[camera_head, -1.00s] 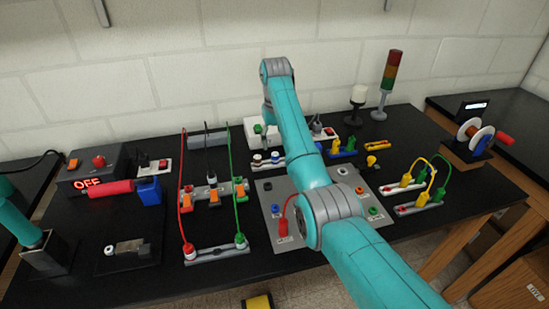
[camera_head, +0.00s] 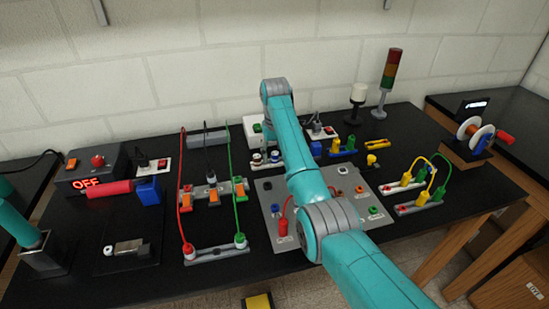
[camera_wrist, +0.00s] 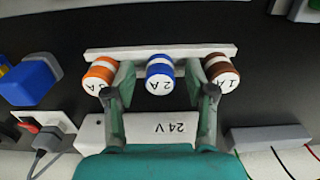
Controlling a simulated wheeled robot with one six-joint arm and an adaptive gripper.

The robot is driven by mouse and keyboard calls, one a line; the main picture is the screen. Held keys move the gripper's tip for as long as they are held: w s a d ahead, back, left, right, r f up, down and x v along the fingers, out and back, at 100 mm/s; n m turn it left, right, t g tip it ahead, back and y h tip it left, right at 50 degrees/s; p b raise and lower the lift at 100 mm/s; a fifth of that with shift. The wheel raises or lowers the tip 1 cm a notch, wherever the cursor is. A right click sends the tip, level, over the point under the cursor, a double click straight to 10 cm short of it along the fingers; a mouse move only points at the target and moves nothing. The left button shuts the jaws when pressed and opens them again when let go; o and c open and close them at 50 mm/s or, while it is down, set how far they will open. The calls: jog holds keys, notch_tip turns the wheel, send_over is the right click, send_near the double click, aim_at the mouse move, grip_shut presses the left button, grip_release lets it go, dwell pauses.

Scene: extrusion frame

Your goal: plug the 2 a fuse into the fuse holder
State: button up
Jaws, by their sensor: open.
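The 2 A fuse (camera_wrist: 160,80) has a blue body and a white cap marked 2 A. It stands between an orange fuse (camera_wrist: 101,73) and a brown fuse (camera_wrist: 221,75) marked 1 A, in a white rack (camera_wrist: 130,53). My gripper (camera_wrist: 160,84) is open, with one finger on each side of the blue fuse; contact is unclear. In the head view my arm hides the gripper and part of the rack. A grey panel (camera_head: 269,185) with several sockets lies in front of the rack; I cannot tell which fitting is the fuse holder.
A white box (camera_wrist: 145,127) marked 24 V stands close to the fuses, by my gripper. A blue block (camera_wrist: 33,78) and a socket block with a grey plug (camera_wrist: 45,135) are near. Red and green leads (camera_head: 231,170) stand left of the panel.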

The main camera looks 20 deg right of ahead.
aim_at(275, 153)
jog(key=shift+c, duration=0.2)
dwell(0.4)
grip_shut()
jog(key=shift+r, duration=0.15)
jog(key=shift+r, duration=2.9)
